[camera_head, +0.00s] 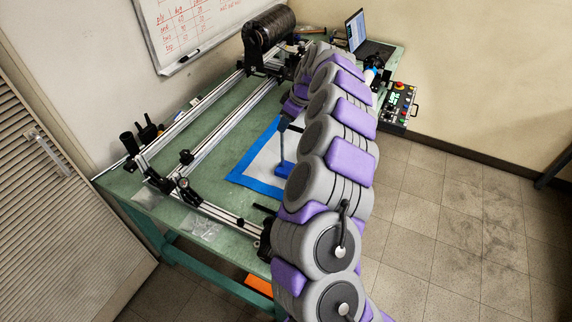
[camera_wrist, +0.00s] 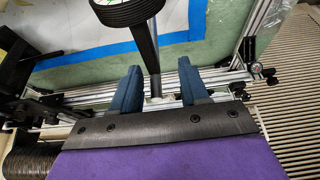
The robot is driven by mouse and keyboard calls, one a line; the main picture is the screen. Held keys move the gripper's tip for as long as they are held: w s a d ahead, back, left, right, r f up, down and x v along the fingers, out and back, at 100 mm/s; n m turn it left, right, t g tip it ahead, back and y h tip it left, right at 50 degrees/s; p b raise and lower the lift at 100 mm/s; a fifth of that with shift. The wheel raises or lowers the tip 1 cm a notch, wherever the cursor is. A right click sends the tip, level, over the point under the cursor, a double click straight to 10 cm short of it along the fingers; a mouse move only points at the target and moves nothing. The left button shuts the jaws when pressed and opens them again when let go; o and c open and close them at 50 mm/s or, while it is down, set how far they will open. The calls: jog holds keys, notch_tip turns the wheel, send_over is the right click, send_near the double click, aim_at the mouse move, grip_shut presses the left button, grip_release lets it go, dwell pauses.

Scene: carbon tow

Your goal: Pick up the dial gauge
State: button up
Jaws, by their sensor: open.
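My gripper (camera_wrist: 157,78) is open, with a dark blue finger on each side of that stem. I cannot tell if they touch it.
A white sheet (camera_head: 254,172) edged with blue tape lies on the green table (camera_head: 222,152). Metal rails (camera_head: 217,128) run along its left, with a black spool (camera_head: 270,30) at the far end. A laptop (camera_head: 366,40) and a control box (camera_head: 400,103) stand at the right.

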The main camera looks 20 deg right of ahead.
jog(key=x, duration=0.3)
jog(key=d+b+x, duration=0.1)
jog(key=shift+w+a+f, duration=0.1)
jog(key=shift+w+f, duration=0.1)
jog(key=shift+f, duration=0.1)
jog(key=shift+d+f, duration=0.1)
jog(key=shift+d, duration=0.2)
jog(key=shift+a, duration=0.45)
jog(key=c, duration=0.6)
grip_shut()
jog(key=shift+d, duration=0.2)
